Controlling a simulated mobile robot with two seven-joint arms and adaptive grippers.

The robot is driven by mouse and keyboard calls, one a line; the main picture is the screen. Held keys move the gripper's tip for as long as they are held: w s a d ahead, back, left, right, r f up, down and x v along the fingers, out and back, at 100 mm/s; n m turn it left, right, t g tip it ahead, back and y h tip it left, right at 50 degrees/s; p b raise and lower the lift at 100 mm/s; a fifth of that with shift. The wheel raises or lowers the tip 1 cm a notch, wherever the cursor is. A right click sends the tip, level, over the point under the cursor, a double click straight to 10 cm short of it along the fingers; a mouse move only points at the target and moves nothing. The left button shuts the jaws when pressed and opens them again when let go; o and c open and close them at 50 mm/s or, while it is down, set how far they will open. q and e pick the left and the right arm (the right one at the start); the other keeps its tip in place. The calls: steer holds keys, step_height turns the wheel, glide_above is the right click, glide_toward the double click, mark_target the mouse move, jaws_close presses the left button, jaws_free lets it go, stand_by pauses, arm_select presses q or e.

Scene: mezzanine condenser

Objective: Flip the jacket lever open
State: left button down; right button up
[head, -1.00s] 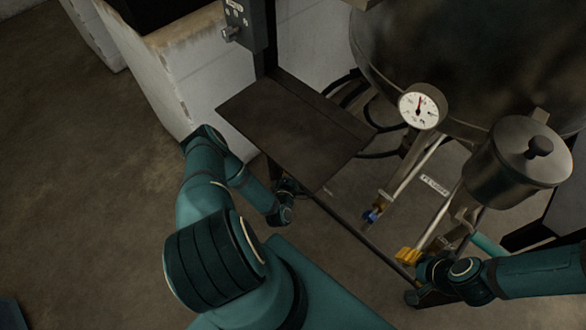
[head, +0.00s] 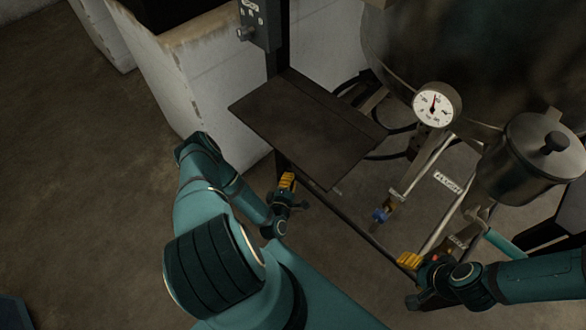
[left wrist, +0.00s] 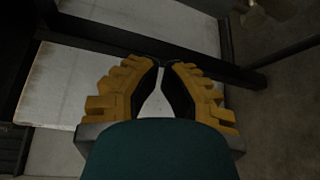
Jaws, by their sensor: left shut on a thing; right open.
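My left gripper (head: 288,180) is beside the front edge of the dark shelf plate in the head view, left of and apart from a blue-handled valve (head: 380,215). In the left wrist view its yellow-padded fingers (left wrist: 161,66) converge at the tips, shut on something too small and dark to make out. My right gripper (head: 408,260) is open at the lower right, beside the pipes under the vessel. A small red part (head: 435,258) shows close by it.
The dark shelf plate (head: 305,125) stands between my left arm and the pipes. A large dark vessel (head: 430,50), a dial gauge (head: 437,103) and a lidded metal pot (head: 530,160) stand at the right. A low frame rail (head: 350,230) runs below. Floor at left is clear.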

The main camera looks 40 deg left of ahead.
arm_select(q)
steer(key=shift+v, duration=1.5)
steer(key=shift+s+f, duration=0.15)
steer(key=shift+f, duration=0.05)
